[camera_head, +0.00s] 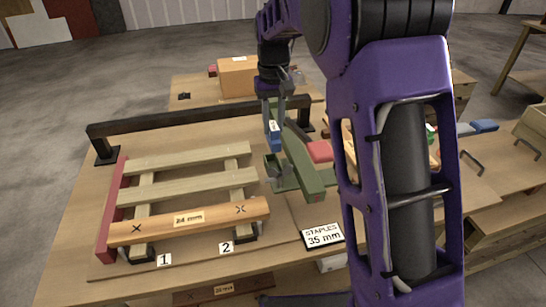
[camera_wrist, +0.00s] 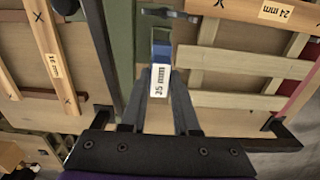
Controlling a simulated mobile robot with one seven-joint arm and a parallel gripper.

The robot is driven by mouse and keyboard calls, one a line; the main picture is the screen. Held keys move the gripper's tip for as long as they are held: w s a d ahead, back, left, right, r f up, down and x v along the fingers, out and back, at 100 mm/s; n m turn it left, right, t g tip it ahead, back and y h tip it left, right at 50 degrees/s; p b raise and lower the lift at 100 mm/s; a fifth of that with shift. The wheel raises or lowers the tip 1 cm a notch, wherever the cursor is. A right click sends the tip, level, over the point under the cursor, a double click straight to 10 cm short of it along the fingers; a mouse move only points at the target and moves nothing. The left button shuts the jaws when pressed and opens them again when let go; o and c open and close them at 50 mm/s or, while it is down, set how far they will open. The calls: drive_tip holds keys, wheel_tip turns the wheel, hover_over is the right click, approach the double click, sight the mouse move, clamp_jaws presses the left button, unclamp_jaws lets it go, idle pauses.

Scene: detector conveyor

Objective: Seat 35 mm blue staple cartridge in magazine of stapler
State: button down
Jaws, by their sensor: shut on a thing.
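My gripper (camera_head: 270,122) is shut on the blue staple cartridge (camera_head: 275,143), which hangs below the fingers near the rear left of the stapler. In the wrist view my gripper (camera_wrist: 160,72) points away from the camera, and the cartridge (camera_wrist: 162,50) shows a white "35 mm" label between the fingers. The green stapler (camera_head: 307,172) stands on the bench, its long body slanting toward the front right. A green open part (camera_head: 275,168) sits at its left side, just below the cartridge. I cannot tell whether they touch. My arm hides part of the area to the right.
A slatted wooden frame (camera_head: 190,218) marked "24 mm" lies to the left. A dark rail (camera_head: 190,118) crosses behind it. A "STAPLES 35 mm" sign (camera_head: 323,236) stands in front of the stapler. A red block (camera_head: 319,151) is right of it. A cardboard box (camera_head: 238,80) stands behind.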

sight(274, 126)
wheel_tip(274, 126, down, 9)
drive_tip(key=shift+s+r+b, duration=0.1)
drive_tip(key=shift+b, duration=0.2)
drive_tip(key=shift+f, duration=0.2)
drive_tip(key=c, duration=0.7)
unclamp_jaws()
drive_tip(key=shift+o, duration=0.2)
drive_tip(key=shift+r, duration=0.1)
wheel_tip(274, 126, up, 12)
drive_tip(key=shift+r+p, duration=0.1)
drive_tip(key=shift+p, duration=0.45)
